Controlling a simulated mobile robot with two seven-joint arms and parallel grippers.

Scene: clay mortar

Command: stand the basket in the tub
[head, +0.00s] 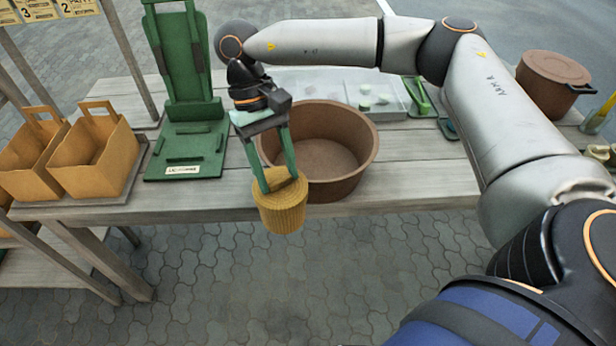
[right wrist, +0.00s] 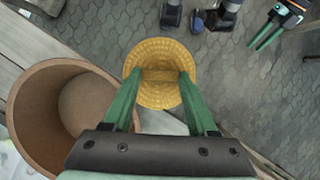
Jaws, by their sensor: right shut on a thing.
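The basket (head: 282,207) is a small round yellow woven one. My right gripper (head: 279,180) is shut on it at the top and holds it upright in the air, just off the table's front edge. The right wrist view shows the basket (right wrist: 160,60) from above between the green fingers (right wrist: 158,92), over the paving. The tub (head: 345,190) is a wide round brown one on the table, right behind the basket, which hides part of its left front wall. In the right wrist view the tub (right wrist: 28,105) is at the left, apart from the basket. My left gripper (right wrist: 266,36) is at the top right there, empty, fingers apart.
A green stand (head: 185,150) is on the table left of the tub, with two tan boxes (head: 95,165) further left. A clear tray (head: 365,95) with green items lies behind the tub. A lidded brown pot (head: 550,85) stands at the right.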

